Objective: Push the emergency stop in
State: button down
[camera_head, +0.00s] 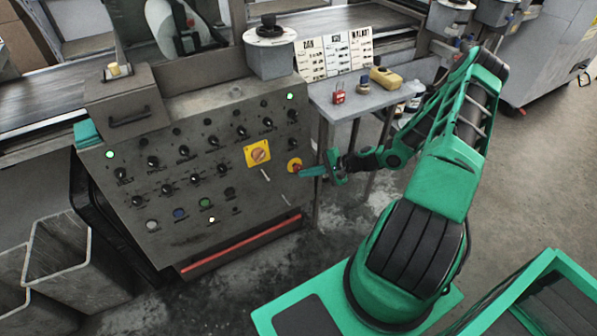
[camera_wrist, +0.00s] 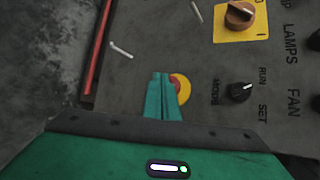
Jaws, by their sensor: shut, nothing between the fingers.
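The emergency stop (camera_head: 295,166) is a red button on a yellow round base, at the right side of the grey control panel (camera_head: 200,230). In the wrist view the emergency stop (camera_wrist: 182,88) is partly hidden behind the fingers, so its red cap shows only in part. My gripper (camera_head: 305,173) is green, with its fingers shut and empty. Its tips are at the button in the head view, and in the wrist view the gripper (camera_wrist: 160,78) overlaps the button's left side. I cannot tell whether the tips touch it or how far in the button is.
A yellow plate with an orange rotary switch (camera_head: 258,152) is left of the stop. A MODE knob (camera_wrist: 240,92) sits close to the stop. A side table (camera_head: 350,103) with a red padlock (camera_head: 338,93) stands behind the gripper. A red bar (camera_head: 240,245) runs along the panel's lower edge.

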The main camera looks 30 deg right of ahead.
jog(key=shift+w+f, duration=0.1)
jog(key=shift+w, duration=0.35)
dwell(0.6)
jog(key=shift+s, duration=0.85)
jog(key=s, duration=0.2)
jog(key=s+r, duration=0.1)
jog(key=s, duration=0.2)
jog(key=shift+r, duration=0.1)
dwell(0.3)
jog(key=shift+r, duration=0.1)
dwell(0.7)
